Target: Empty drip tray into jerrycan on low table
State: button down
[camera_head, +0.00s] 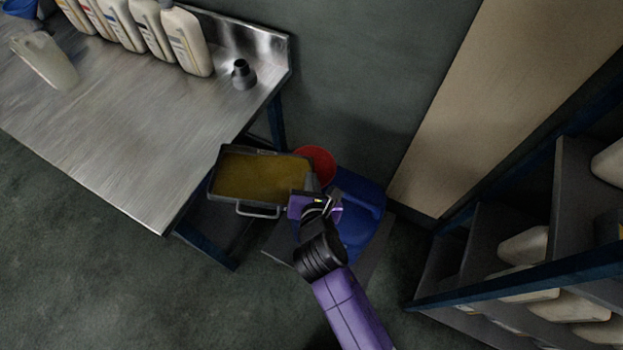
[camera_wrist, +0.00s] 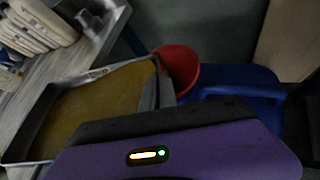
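The drip tray (camera_head: 213,190) is a grey rectangular pan with a wire handle on its front side, holding a broad pool of brown-yellow oil. It looks roughly level, beside the bench's right end, and it also shows in the wrist view (camera_wrist: 30,125). My gripper (camera_head: 313,190) is at the tray's right side and appears shut on it; the fingers partly hide the contact. The blue jerrycan (camera_head: 362,212) stands on the dark low table (camera_head: 278,243), right of the tray and partly behind my gripper. A red funnel (camera_head: 320,160) shows at the jerrycan's far left, behind the tray's right corner.
A steel workbench (camera_head: 130,130) fills the left, with several bottles (camera_head: 185,40), a pitcher (camera_head: 45,60) and a small dark fitting (camera_head: 243,74). A shelf (camera_head: 480,245) with pale containers stands at the right. The floor in front is clear.

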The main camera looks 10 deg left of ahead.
jog(key=shift+w+d+r+m+g+y+p, duration=0.15)
jog(key=shift+r+m+g+y+p, duration=0.5)
jog(key=shift+p, duration=3.2)
jog(key=shift+m+g+y+p, duration=0.35)
jog(key=shift+g, duration=0.1)
jog(key=shift+w+d, duration=0.1)
dwell(0.6)
jog(key=shift+w+d+r+m+g+y, duration=0.15)
jog(key=shift+r+m+g+y, duration=0.1)
jog(key=shift+m+g+y, duration=0.25)
jog(key=shift+d, duration=0.1)
dwell(1.0)
jog(key=shift+w+d+r+m+g+y+b, duration=0.15)
jog(key=shift+m+g+y+b, duration=0.15)
jog(key=shift+m+y+b, duration=0.35)
jog(key=shift+r, duration=0.15)
dwell(0.6)
